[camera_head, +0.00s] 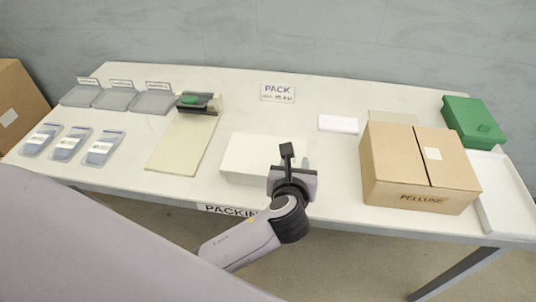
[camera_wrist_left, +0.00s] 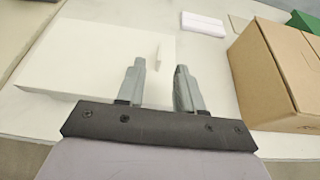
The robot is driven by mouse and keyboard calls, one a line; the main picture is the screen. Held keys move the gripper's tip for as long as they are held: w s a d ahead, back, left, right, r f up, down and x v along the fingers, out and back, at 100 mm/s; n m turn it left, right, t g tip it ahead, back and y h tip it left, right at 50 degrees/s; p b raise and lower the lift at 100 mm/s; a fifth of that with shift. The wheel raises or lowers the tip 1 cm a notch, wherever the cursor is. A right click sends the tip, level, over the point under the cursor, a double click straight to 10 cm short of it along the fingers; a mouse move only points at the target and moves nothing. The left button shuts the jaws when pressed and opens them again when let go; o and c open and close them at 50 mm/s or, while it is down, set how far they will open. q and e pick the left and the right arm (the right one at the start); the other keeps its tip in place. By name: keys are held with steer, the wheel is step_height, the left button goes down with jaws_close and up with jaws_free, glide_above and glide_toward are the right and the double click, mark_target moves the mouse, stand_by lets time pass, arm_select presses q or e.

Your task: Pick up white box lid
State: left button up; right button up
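A white flat box-shaped piece (camera_head: 245,155), which looks like the white box lid, lies near the front edge of the table. It also fills the upper left of the left wrist view (camera_wrist_left: 90,60), where a small thin upright tab (camera_wrist_left: 158,55) shows on it near its right side. My left gripper (camera_head: 296,157) is over the right front part of this piece. In the left wrist view the two fingers (camera_wrist_left: 159,75) are apart with nothing between them. The tab is beyond the fingertips. Whether the fingers touch the lid I cannot tell. My right gripper is not in view.
A brown carton (camera_head: 415,170) stands close to the right of the gripper. A small white box (camera_head: 338,124) lies behind. A white open tray (camera_head: 505,195) and a green box (camera_head: 473,122) are at the right. A beige board (camera_head: 183,145) and grey trays (camera_head: 115,98) are left.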

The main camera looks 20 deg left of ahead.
mark_target(294, 164)
arm_select(q)
steer(key=shift+x, duration=2.3)
jaws_close()
